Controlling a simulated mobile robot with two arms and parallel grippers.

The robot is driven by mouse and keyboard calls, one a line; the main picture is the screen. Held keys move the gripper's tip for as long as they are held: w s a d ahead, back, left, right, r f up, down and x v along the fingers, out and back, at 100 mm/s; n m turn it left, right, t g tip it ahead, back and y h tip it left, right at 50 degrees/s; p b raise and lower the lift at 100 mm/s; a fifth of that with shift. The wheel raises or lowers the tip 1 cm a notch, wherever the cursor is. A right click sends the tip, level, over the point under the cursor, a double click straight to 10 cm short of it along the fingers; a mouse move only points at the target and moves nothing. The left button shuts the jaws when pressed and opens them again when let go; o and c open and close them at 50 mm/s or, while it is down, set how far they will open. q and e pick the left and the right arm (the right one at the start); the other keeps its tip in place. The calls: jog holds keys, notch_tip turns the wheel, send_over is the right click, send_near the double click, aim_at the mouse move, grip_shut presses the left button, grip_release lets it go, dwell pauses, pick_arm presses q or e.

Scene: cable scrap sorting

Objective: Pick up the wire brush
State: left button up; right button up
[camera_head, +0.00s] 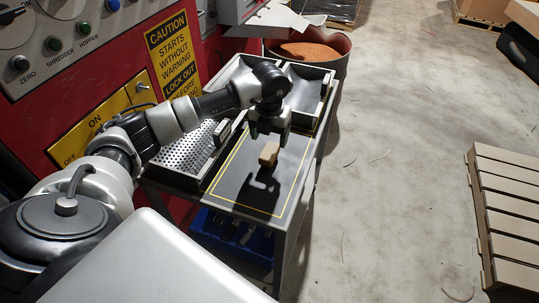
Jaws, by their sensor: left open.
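A small block with a tan wooden top (268,153), which looks like the wire brush, is on the dark mat (238,184) inside the yellow outline on the metal table. The dark patch below it may be bristles or shadow; I cannot tell which. My left gripper (268,135) points down with its jaws open, just above and behind the block in the picture. No hold on the block shows. My right gripper is not in view.
A perforated tray (184,156) is left of the mat, with a small grey item (221,131) at its right edge. Metal bins (305,84) are behind. A red control panel (105,75) borders the left. Open floor and a slatted pallet (508,205) are right.

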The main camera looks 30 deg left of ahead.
aim_at(269, 150)
pick_arm(q)
notch_tip(269, 150, down, 8)
jog(key=shift+s+r+p, duration=0.1)
jog(key=shift+r+p, duration=0.1)
jog(key=shift+p, duration=0.45)
jog(key=shift+c, duration=0.4)
jog(key=c, duration=1)
